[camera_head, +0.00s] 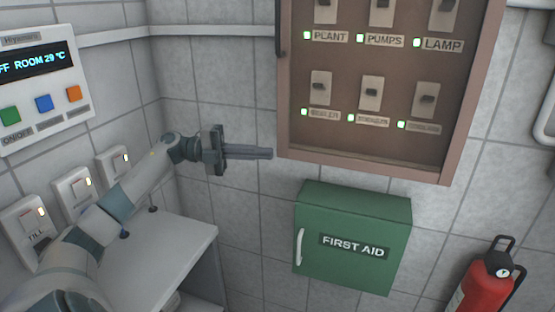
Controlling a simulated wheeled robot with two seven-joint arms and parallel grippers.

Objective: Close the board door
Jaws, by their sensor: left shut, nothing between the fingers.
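The switch board (370,168) is a brown-framed box on the tiled wall, seen from its lower part. Its inside is exposed, with two rows of switches, green lights and labels such as PLANT, PUMPS and LAMP. I cannot clearly make out a door leaf; the board's top is cut off by the picture edge. My left gripper (268,154) comes in from the left, level, with its fingers shut and empty. Its tips point right, just left of the board's lower left corner. I cannot tell whether they touch it. My right gripper is not in view.
A green first aid box (340,205) hangs below the board. A red fire extinguisher (484,290) stands at lower right. A white control panel (40,115) and several wall switches are on the left wall. A grey shelf (180,240) lies under my left arm.

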